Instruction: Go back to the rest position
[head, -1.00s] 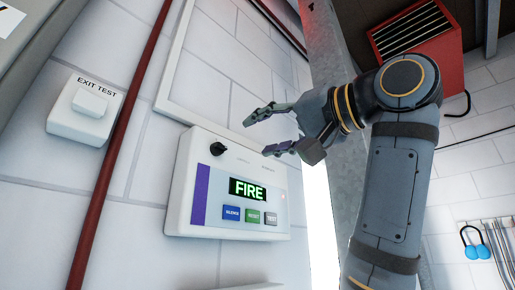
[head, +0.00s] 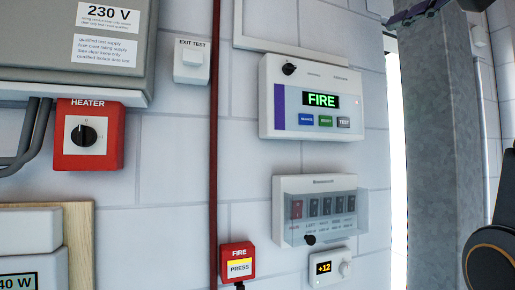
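The white fire panel (head: 312,98) is on the wall in the upper middle, its green display reading FIRE. Below the display are a blue, a green and a grey TEST button, and a black knob sits at its top left. My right gripper (head: 415,12) shows only as a dark part at the top right edge, apart from the panel. Most of it is cut off, so its opening cannot be seen. A dark joint of my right arm shows at the right edge. My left gripper is not in view.
A grey metal column (head: 440,150) stands right of the panel. A breaker box (head: 318,212) with a clear cover, a small +12 unit (head: 331,268) and a red FIRE call point (head: 237,262) are below. A red HEATER switch (head: 88,135) and EXIT TEST button (head: 191,62) are left.

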